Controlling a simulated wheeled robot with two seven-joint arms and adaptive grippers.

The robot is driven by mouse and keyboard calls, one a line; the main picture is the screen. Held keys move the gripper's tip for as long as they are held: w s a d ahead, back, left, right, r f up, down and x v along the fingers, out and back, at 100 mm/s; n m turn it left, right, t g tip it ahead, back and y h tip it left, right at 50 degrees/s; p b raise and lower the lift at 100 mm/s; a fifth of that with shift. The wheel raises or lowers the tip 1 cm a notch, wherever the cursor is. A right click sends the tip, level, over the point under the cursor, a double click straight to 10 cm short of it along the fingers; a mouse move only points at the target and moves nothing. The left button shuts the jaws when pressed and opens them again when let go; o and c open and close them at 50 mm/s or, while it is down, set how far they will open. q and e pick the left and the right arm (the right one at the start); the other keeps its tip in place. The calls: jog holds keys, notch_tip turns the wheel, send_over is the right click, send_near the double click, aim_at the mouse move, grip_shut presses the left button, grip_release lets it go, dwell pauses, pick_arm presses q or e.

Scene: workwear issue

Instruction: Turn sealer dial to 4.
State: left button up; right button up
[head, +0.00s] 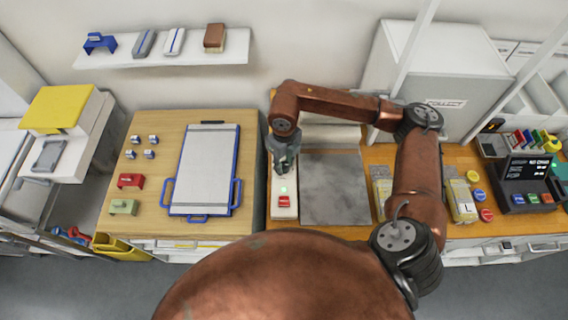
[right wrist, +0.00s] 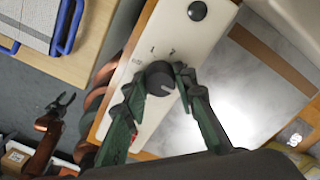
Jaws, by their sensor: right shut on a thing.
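The sealer's white control panel (right wrist: 197,42) runs beside a grey metal plate; in the head view the panel (head: 285,212) carries a green light and a red part. The round dark dial (right wrist: 159,76) sits on the panel with small printed marks around its far side; 1 and 2 seem legible. Which mark it points to I cannot tell. My right gripper (right wrist: 155,88) is shut on the dial, one finger at each side. In the head view the right gripper (head: 283,172) hides the dial. My left gripper (right wrist: 61,104) shows open and empty in the right wrist view.
A wooden table (head: 150,216) with a blue-handled clipboard-like tray (head: 207,170) stands left of the sealer. The grey plate (head: 335,190) lies right of the panel. Packets (head: 461,200) and a dark terminal (head: 525,168) are farther right. A black knob (right wrist: 197,10) is on the panel.

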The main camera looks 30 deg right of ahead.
aim_at(284, 164)
jog(key=o, duration=1.2)
jog(key=shift+c, duration=0.2)
notch_tip(284, 164, up, 12)
